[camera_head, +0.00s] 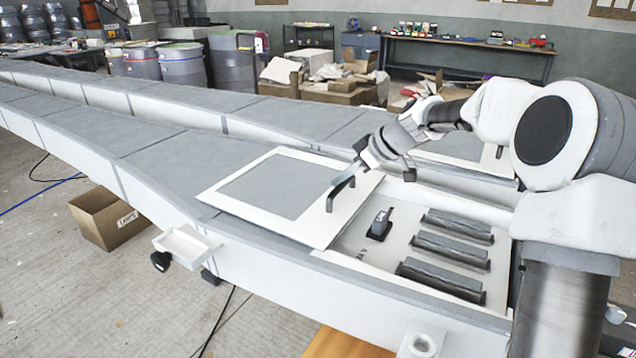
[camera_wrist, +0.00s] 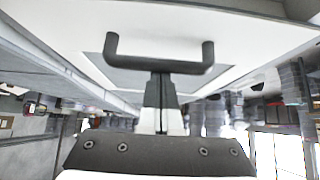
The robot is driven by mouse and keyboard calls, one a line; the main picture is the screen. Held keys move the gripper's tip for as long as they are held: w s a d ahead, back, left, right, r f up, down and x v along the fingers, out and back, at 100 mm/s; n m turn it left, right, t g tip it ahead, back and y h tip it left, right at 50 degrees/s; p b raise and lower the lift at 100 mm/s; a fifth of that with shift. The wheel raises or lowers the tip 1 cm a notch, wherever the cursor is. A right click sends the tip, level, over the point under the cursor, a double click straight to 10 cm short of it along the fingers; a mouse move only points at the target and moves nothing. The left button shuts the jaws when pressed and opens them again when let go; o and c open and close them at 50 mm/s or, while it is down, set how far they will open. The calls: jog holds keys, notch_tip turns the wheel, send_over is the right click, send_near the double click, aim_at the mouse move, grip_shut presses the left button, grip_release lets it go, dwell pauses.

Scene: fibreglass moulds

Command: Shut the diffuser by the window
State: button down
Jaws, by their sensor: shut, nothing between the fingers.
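A flat lid panel (camera_head: 216,197) with a white frame, grey centre and dark bar handle (camera_head: 341,187) lies on the long grey mould, beside and partly over an open white compartment (camera_head: 372,222). I take this lid and compartment for the diffuser, though no label says so. The compartment is uncovered on its right side. The handle also shows in the wrist view (camera_wrist: 160,66). My gripper (camera_head: 358,160) is at the handle, fingers together and empty. In the wrist view the fingertips (camera_wrist: 161,78) meet the middle of the bar; I cannot tell whether they touch it.
In the compartment are three dark ribbed bars (camera_head: 452,245) and a small black device (camera_head: 380,225). A cardboard box (camera_head: 105,218) stands on the floor at left. Drums (camera_head: 181,66), cartons (camera_head: 340,92) and a workbench (camera_head: 465,58) are behind. A second long mould runs alongside.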

jog(key=s+d+b, duration=0.1)
jog(key=s+d, duration=0.5)
jog(key=d, duration=0.3)
jog(key=s+d+b, duration=0.2)
jog(key=s+d, duration=0.4)
jog(key=d, duration=0.3)
jog(key=s+d+b, duration=0.1)
jog(key=s+d, duration=0.5)
jog(key=d, duration=0.3)
jog(key=shift+f+b, duration=0.1)
jog(key=shift+b, duration=0.25)
jog(key=shift+w, duration=0.1)
